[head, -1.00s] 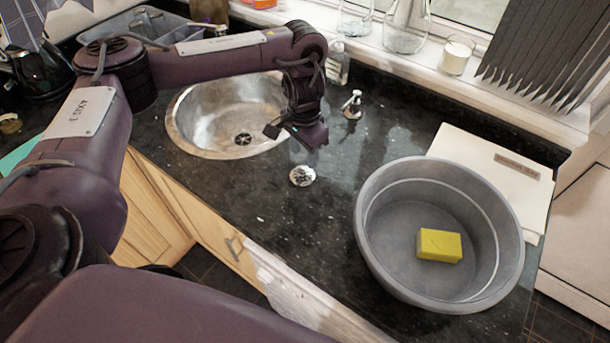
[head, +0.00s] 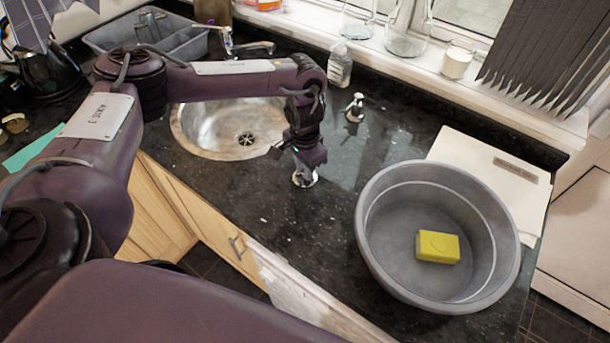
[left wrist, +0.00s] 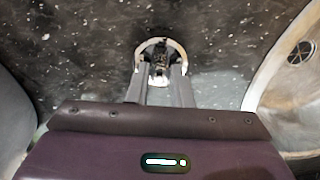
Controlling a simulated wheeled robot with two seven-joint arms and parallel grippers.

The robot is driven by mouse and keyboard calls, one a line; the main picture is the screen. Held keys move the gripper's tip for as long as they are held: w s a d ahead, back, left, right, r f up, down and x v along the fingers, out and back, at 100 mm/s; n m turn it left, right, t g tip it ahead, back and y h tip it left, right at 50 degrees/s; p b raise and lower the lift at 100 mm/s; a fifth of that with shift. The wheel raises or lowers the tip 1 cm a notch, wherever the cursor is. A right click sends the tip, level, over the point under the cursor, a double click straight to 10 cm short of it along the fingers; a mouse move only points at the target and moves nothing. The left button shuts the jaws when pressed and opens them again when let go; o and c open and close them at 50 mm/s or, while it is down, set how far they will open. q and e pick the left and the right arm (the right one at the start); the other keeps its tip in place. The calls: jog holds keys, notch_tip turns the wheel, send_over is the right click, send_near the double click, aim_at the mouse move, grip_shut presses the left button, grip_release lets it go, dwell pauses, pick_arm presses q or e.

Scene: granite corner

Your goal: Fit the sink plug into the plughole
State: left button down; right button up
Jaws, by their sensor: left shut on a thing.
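The sink plug (head: 305,181) is a small round chrome disc on the dark granite worktop, right of the sink. My left gripper (head: 304,172) is over it, pointing down, and hides part of it. In the left wrist view the fingers (left wrist: 160,80) are shut on the middle of the plug (left wrist: 177,52), whose bright rim shows around them. I cannot tell whether the plug still touches the worktop. The round steel sink (head: 200,135) has an open plughole (head: 246,140) in its bottom, also in the left wrist view (left wrist: 299,53). My right gripper is not in view.
A grey basin (head: 375,240) with a yellow sponge (head: 438,247) stands at the right. A soap dispenser (head: 355,108) and a clear bottle (head: 340,66) stand behind my gripper. A tap (head: 228,42) and a grey rack (head: 185,45) are behind the sink.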

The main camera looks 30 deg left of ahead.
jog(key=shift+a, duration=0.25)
pick_arm(q)
jog(key=shift+r, duration=0.1)
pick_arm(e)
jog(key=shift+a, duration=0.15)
